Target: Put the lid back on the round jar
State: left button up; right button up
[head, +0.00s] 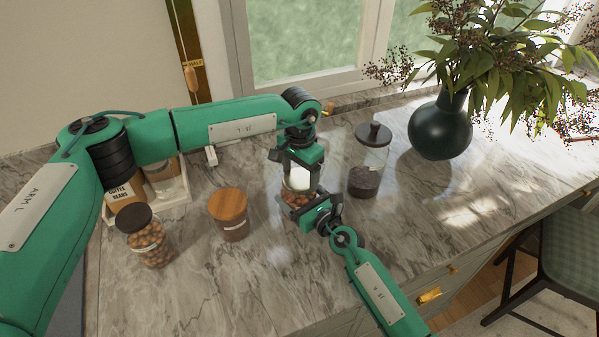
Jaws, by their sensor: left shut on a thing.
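The round glass jar (290,198) with brown nuts in it stands on the marble counter, partly hidden behind my grippers. My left gripper (299,168) is above the jar, pointing down, and is shut on a white piece that looks like the lid (300,180). The lid is over the jar's mouth; whether it touches the rim is hidden. My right gripper (308,208) is at the jar's near side, low down. Its fingers are close to the glass, but I cannot tell whether they are shut on it.
A dark-lidded glass jar (366,180) stands close on the right, with a dark green vase (440,128) of branches beyond. A wooden-lidded canister (232,228), a nut jar (148,245) and a white tray (178,190) stand left. The counter's front right is clear.

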pick_arm(q)
jog(key=shift+w, duration=0.1)
jog(key=o, duration=1)
jog(key=shift+c, duration=0.2)
jog(key=shift+r, duration=2.25)
jog(key=shift+n, duration=0.3)
jog(key=shift+c, duration=0.4)
